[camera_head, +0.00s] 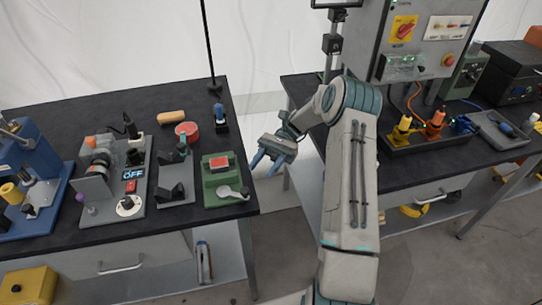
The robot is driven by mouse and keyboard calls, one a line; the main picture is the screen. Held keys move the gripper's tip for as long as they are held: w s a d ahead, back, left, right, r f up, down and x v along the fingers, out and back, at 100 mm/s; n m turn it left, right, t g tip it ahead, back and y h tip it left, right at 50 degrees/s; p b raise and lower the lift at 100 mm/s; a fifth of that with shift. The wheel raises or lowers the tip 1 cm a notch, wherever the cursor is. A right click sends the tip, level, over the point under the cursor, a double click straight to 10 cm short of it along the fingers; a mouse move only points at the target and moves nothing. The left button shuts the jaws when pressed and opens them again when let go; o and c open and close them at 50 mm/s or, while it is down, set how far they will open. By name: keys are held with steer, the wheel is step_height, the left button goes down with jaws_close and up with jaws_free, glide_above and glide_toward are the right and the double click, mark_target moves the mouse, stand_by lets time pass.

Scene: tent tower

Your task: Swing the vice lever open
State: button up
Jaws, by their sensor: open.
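A green fixture (212,190) that looks like the vice sits at the right front of the left table. A red block (219,163) sits on it. A silver lever (231,192) with a rounded end lies low across its front right side. My gripper (262,172) is open and empty. It hangs over the gap between the two tables, to the right of the green fixture and apart from it, with its blue fingers pointing down and left.
A control cabinet (425,45) stands right.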

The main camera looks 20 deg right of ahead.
steer(key=shift+p+v, duration=0.75)
steer(key=shift+v, duration=1.2)
